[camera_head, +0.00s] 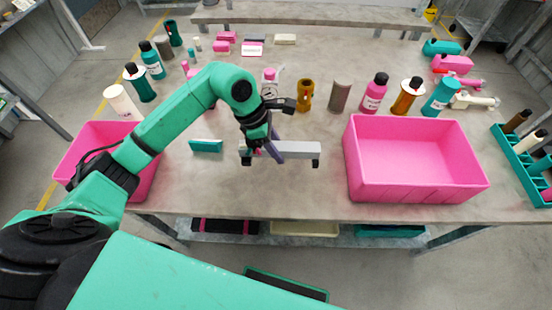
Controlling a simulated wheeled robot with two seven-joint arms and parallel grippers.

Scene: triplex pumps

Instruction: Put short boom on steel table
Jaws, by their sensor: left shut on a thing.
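The short boom appears to be the light grey bar (298,149) with black end pieces, lying crosswise near the front middle of the steel table (330,199). My left gripper (262,149) reaches down onto the left part of this bar and is shut on it. The fingers and a slanted purple-grey piece (279,150) hide part of the bar. I cannot tell whether the bar touches the tabletop or hangs just above it. My right gripper is not in view.
A large pink bin (420,193) stands right of the bar, and another pink bin (85,140) is at the left behind my arm. A small teal block (206,146) lies left of the gripper. Several bottles and cylinders stand behind. The tabletop in front is bare.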

